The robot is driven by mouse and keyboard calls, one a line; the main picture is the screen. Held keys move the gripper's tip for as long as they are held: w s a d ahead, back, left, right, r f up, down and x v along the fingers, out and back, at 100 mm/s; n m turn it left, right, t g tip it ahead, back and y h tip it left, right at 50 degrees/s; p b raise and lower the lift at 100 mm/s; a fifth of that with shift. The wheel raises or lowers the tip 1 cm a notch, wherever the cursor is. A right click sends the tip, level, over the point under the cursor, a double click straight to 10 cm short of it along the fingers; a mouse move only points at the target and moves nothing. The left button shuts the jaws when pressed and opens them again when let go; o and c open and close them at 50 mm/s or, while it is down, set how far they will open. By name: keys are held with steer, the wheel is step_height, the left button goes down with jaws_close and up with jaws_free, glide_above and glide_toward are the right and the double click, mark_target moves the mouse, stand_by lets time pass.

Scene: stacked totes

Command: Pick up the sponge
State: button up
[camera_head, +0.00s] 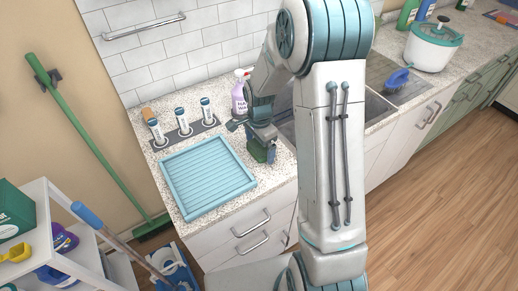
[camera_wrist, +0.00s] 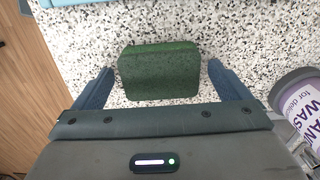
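The sponge (camera_wrist: 160,72) is a dark green block with rounded corners. In the wrist view it lies on the speckled counter, between and just ahead of the two blue fingers of my gripper (camera_wrist: 162,90). The fingers are spread wide, with a gap visible on each side of the sponge. In the head view my gripper (camera_head: 262,155) points down at the counter right of the blue tray, and a green bit of the sponge (camera_head: 257,155) shows by the fingers. Whether the fingertips are at counter height is hard to tell.
A light blue ribbed tray (camera_head: 207,178) lies left of my gripper. Several labelled tubes stand on a dark strip (camera_head: 183,134) behind it. The sink is to the right.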

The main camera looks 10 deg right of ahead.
steer(key=c, duration=0.9)
steer(key=shift+r, duration=0.1)
steer(key=shift+r, duration=0.5)
steer(key=r, duration=0.1)
steer(key=r+b, duration=0.1)
steer(key=d+r, duration=0.1)
steer(key=shift+w+d+r, duration=0.1)
steer(key=shift+w+r, duration=0.15)
steer(key=w+d+r, duration=0.1)
steer(key=d+r, duration=0.1)
steer(key=d, duration=0.1)
steer(key=w+d+r+b, duration=0.1)
steer(key=d+r, duration=0.1)
steer(key=d, duration=0.1)
steer(key=w+d+r+b, duration=0.1)
steer(key=d+r, duration=0.1)
steer(key=d, duration=0.1)
steer(key=shift+w+d+r, duration=0.15)
steer(key=shift+w+d, duration=0.2)
steer(key=shift+o, duration=0.4)
